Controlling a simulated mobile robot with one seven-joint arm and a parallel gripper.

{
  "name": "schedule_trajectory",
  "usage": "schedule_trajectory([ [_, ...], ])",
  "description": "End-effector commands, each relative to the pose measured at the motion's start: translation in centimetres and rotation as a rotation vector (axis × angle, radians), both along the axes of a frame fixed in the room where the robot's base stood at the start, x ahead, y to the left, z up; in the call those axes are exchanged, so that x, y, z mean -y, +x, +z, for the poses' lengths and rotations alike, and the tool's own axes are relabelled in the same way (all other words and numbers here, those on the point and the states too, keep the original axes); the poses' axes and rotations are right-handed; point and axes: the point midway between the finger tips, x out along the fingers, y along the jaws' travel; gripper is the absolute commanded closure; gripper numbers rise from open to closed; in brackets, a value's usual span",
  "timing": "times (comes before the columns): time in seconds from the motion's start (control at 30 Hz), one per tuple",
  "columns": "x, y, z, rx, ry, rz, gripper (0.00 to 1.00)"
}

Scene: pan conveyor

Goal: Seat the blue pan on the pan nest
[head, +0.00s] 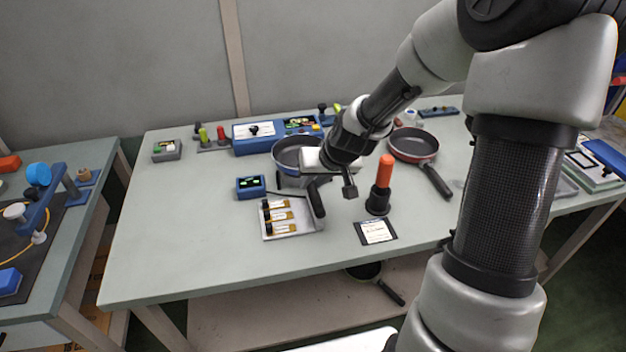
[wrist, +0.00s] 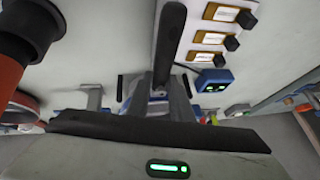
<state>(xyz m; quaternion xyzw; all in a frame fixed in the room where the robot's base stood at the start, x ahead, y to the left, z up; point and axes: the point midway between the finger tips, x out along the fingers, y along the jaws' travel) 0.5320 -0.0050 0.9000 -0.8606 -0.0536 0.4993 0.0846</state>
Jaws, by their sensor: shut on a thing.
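The blue pan (head: 284,148) is at the middle of the table, partly covered by my gripper in the head view. Its dark handle (head: 316,199) points toward the front edge; in the wrist view the handle (wrist: 170,45) runs up from between the fingers. My gripper (head: 325,178) is shut on the blue pan at its handle. A grey metal support (head: 288,182), which looks like the pan nest, shows just below the pan. My gripper and the pan hide much of it, and I cannot tell whether the pan touches it.
A red pan (head: 413,143) lies to the right. An orange-handled tool (head: 384,175) stands upright close to my gripper. A tray of small parts (head: 269,237), a blue display box (head: 250,186) and a dark-framed card (head: 376,232) are nearby. The table's left front is clear.

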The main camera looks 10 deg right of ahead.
Motion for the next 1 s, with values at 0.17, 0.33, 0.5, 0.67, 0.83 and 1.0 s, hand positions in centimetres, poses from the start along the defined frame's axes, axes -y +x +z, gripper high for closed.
schedule_trajectory([
  [0.17, 0.0, 0.1, -0.5, 0.003, -0.001, 0.0, 1.0],
  [0.33, 0.0, 0.1, -0.9, 0.003, -0.001, 0.0, 1.0],
  [0.5, 0.0, 0.1, -0.9, 0.003, -0.001, 0.0, 0.6],
  [0.67, 0.0, 0.0, -0.9, 0.001, 0.0, 0.0, 0.58],
  [0.83, 0.0, -0.1, -0.8, -0.002, 0.0, 0.0, 0.58],
  [1.0, 0.5, -1.0, 1.0, 0.002, 0.0, -0.005, 0.58],
])
